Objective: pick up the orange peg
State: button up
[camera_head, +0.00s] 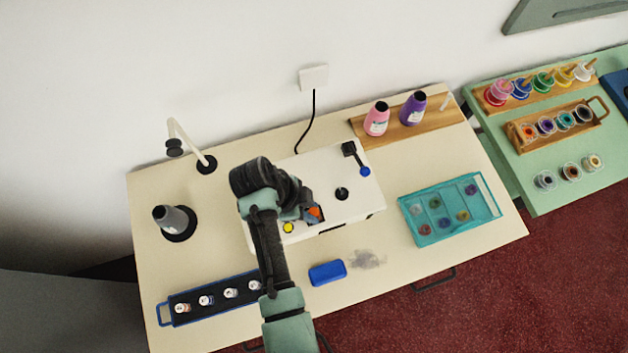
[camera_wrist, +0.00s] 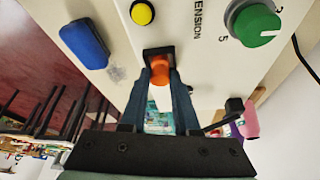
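The orange peg (camera_wrist: 160,72) sticks out of a dark square opening (camera_wrist: 157,52) in the face of the white machine, as the wrist view shows. In the head view the peg (camera_head: 314,211) is a small orange spot by my gripper. My gripper (camera_wrist: 161,78) has one finger on each side of the peg, with the fingertips beside it. The peg nearly fills the gap, and I cannot tell whether both fingers press on it. My arm hides part of the machine in the head view.
The white machine (camera_head: 358,198) carries a yellow button (camera_head: 288,228) beside the peg and a green knob (camera_wrist: 256,24). A blue block (camera_head: 327,272) lies in front of it. A teal tray (camera_head: 411,231) stands right, a spool rack (camera_head: 168,315) front left.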

aim_at(311, 212)
grip_shut()
notch_tip(311, 212, up, 10)
jog(key=b, duration=0.1)
jog(key=shift+b, duration=0.4)
dwell(0.6)
